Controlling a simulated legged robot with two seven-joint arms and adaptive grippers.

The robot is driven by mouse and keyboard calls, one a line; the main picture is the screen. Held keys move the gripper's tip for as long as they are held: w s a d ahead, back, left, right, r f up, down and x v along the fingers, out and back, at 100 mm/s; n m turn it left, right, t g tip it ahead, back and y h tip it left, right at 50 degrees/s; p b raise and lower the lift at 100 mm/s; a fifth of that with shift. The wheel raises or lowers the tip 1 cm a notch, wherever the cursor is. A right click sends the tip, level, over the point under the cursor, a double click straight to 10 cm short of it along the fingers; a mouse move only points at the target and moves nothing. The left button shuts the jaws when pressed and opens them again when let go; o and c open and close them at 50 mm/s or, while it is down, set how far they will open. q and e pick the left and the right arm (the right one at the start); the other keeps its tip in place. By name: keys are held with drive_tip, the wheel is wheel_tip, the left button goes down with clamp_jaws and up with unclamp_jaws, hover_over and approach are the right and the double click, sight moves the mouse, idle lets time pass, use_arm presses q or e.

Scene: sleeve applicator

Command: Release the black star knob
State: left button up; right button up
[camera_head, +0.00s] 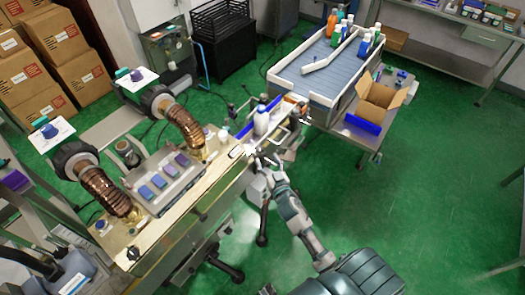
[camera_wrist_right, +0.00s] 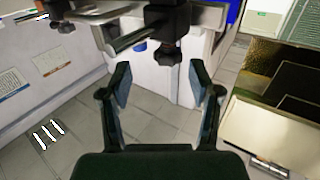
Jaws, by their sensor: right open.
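The black star knob (camera_wrist_right: 167,53) hangs below a black clamp block on a metal rod in the right wrist view. My right gripper (camera_wrist_right: 158,82) is open, with one finger on each side of the picture's middle. The knob shows beyond and slightly above the gap between the fingertips, with no finger visibly touching it. In the head view my right gripper (camera_head: 262,158) is at the near side of the conveyor machine, by its rail brackets. The knob is too small to make out there. My left gripper is not in view.
White bottles (camera_head: 261,121) stand on the narrow conveyor above my right gripper. Metal rods (camera_wrist_right: 128,38) and brackets surround the knob closely. A cart with an open cardboard box (camera_head: 378,103) stands to the right. The green floor (camera_head: 430,190) at right is clear.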

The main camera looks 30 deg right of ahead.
sight(262, 153)
drive_tip(key=w, duration=0.4)
drive_tip(key=shift+w+d+r, duration=0.1)
drive_tip(key=shift+w, duration=0.2)
drive_tip(key=shift+w+a+r, duration=0.15)
drive_tip(key=shift+w+a, duration=0.3)
drive_tip(key=shift+a, duration=0.1)
drive_tip(key=shift+d, duration=0.65)
drive_tip(key=c, duration=0.7)
drive_tip(key=shift+f, duration=0.2)
drive_tip(key=c, duration=0.4)
drive_tip(key=shift+c, duration=0.3)
drive_tip(key=shift+a+r, duration=0.1)
drive_tip(key=shift+a, duration=0.1)
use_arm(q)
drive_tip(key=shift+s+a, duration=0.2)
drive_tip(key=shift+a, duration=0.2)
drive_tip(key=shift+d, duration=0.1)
use_arm(e)
drive_tip(key=shift+d, duration=0.15)
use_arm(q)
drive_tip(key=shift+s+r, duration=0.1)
use_arm(e)
drive_tip(key=shift+y, duration=0.3)
